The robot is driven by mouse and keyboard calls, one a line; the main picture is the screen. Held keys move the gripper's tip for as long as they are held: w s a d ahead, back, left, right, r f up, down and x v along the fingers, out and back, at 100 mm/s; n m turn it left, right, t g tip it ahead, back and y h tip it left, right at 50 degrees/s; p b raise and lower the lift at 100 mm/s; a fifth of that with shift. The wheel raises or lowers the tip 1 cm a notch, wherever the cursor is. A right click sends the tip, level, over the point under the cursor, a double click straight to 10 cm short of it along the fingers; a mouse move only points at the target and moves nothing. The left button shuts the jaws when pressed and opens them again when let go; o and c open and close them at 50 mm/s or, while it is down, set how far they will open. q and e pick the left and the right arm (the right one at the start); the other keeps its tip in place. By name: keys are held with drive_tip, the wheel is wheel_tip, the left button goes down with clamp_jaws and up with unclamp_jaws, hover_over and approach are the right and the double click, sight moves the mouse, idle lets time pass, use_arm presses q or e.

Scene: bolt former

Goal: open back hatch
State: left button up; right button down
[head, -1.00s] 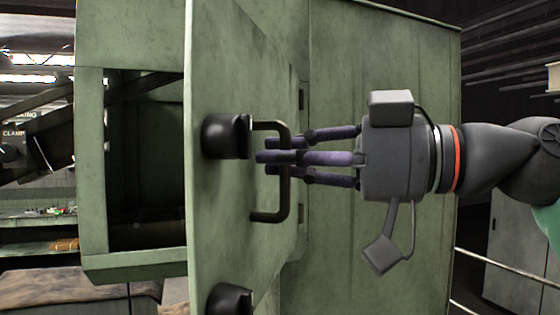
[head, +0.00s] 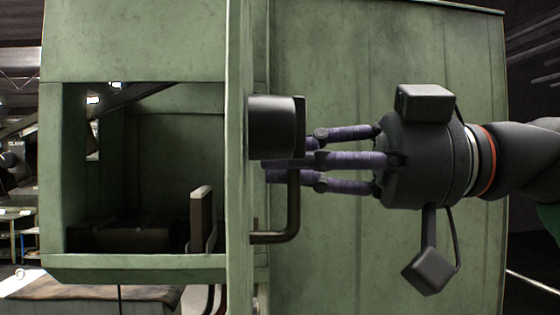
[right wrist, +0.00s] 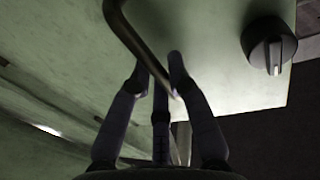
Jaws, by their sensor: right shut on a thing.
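The green hatch door (head: 239,200) stands swung out from the green machine, seen nearly edge-on in the head view. A dark bar handle (head: 293,205) and a black knob (head: 273,127) are on its right-hand face. My right gripper (head: 285,167) is shut on the handle, its purple fingers around the bar, partly behind it. In the right wrist view the handle (right wrist: 139,40) runs between the fingers of my right gripper (right wrist: 165,75), and a knob (right wrist: 268,46) shows on the door's face (right wrist: 205,40). My left gripper is not seen.
The opening in the machine (head: 150,180) lies left of the door, with dark parts inside. The green machine wall (head: 335,265) stands close behind my right gripper. Shelves (head: 18,225) show at the far left.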

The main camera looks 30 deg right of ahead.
idle(0.3)
drive_tip(key=c, duration=1.2)
unclamp_jaws()
drive_tip(key=shift+w, duration=0.15)
drive_tip(key=shift+o, duration=0.2)
drive_tip(key=v, duration=0.7)
drive_tip(key=shift+d, duration=0.2)
